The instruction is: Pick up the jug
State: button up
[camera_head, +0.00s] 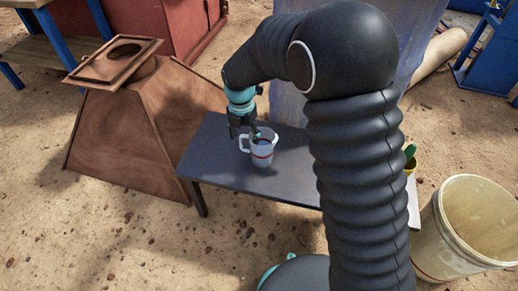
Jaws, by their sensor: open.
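My gripper (243,134) points down just above the jug's left rim, over the handle side. It is open and does not visibly hold anything. One finger overlaps the jug's rim in the picture; I cannot tell whether it touches the jug or reaches inside it.
A rusty brown hopper (140,125) stands left of the table. A large cream bucket (462,222) stands at the right. The table left of the jug is clear.

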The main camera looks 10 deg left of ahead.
grip_shut()
dwell(0.4)
